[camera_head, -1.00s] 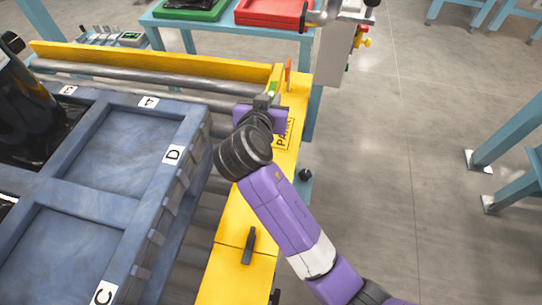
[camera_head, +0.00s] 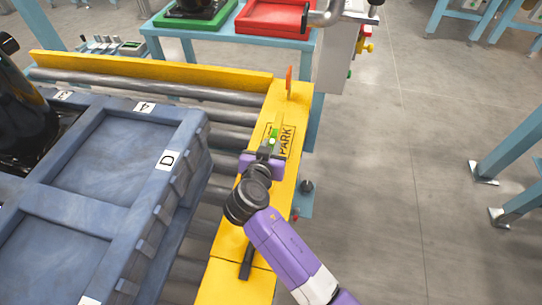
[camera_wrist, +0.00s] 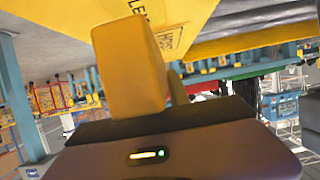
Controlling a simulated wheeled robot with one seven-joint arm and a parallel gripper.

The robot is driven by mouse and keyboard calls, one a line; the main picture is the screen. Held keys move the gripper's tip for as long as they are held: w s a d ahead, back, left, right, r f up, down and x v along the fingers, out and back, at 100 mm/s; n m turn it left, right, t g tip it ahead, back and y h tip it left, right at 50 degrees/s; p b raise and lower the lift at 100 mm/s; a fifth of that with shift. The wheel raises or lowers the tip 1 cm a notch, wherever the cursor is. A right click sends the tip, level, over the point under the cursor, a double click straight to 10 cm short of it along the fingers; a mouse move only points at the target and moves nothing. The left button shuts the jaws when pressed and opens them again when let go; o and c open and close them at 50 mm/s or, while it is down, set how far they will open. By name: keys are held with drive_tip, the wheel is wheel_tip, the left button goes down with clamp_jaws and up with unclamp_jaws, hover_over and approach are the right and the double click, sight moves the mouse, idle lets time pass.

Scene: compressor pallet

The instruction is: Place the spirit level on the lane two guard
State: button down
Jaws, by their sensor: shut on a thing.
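My gripper (camera_head: 263,158) is shut on the spirit level, over the yellow guard (camera_head: 262,205) along the right side of the rollers. In the head view the spirit level (camera_head: 274,138) shows as a small yellow and green piece just beyond the jaws, by the PARK marking. In the wrist view the spirit level (camera_wrist: 130,65) is a yellow bar standing out from the jaws, with the yellow guard surface (camera_wrist: 205,12) close behind it. I cannot tell whether the level touches the guard. My wrist hides part of the guard.
A dark handle (camera_head: 246,262) sits on the guard nearer me, and an orange upright tab (camera_head: 289,82) stands at its far end. A blue pallet (camera_head: 190,150) lies left of it. Green (camera_head: 190,18) and red (camera_head: 268,17) trays stand behind. Open floor lies right.

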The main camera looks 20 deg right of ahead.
drive_tip(key=shift+f+b, duration=0.5)
drive_tip(key=shift+f, duration=1.5)
drive_tip(key=shift+f, duration=0.15)
drive_tip(key=c, duration=1.3)
unclamp_jaws()
drive_tip(key=shift+o, duration=0.2)
drive_tip(key=shift+s+a+r, duration=0.25)
drive_tip(key=shift+s+r, duration=0.05)
drive_tip(key=p+v, duration=0.2)
drive_tip(key=v, duration=0.9)
drive_tip(key=shift+s+r, duration=0.1)
drive_tip(key=shift+s, duration=0.05)
